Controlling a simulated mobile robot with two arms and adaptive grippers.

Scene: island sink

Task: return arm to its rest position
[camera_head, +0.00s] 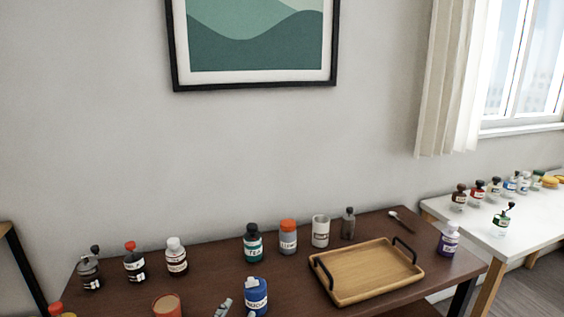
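Two grey fingertips (236,310) poke up at the bottom edge, left of centre. They look like my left gripper, with a gap between them and nothing visible in it. The rest of that gripper and its arm are below the picture. A blue bottle with a white cap (257,296) stands upright close to the right fingertip; I cannot tell whether they touch. My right gripper is not in view.
The brown table (210,270) holds several bottles and jars along its back, an orange-brown cup (166,305) in front and a wooden tray (366,272) with black handles at right. A purple bottle (448,240) stands at the right end. A white table (480,226) with more bottles is beyond.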

